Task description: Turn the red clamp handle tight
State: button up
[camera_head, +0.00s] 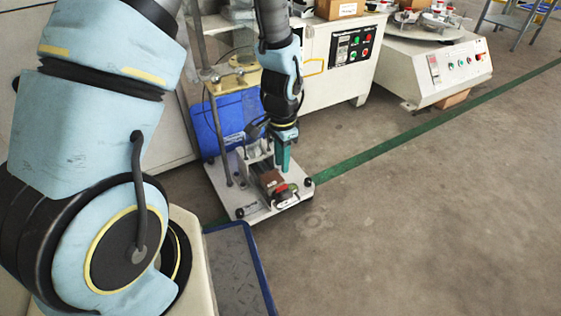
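The red clamp handle (284,192) is small in view. It sits low at the front right of a white-based test rig (243,203) on the floor, beside a brown block (270,180). My gripper (284,168) points down with teal fingers just above and behind the handle, close to the block. A gap between the gripper and the handle seems to show, but contact cannot be told for sure. The fingers overlap in this view, so their opening is hidden.
A blue bin (212,128) stands behind the rig's metal posts. White machines with control panels (352,45) (455,66) stand at the back. A blue-edged platform (236,265) lies at the front. The floor (430,210) to the right is clear, crossed by a green line.

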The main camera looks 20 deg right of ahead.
aim_at(281, 186)
notch_tip(281, 186, down, 8)
jog(key=b, duration=0.6)
jog(key=shift+b, duration=0.4)
jog(key=shift+f, duration=0.55)
grip_shut()
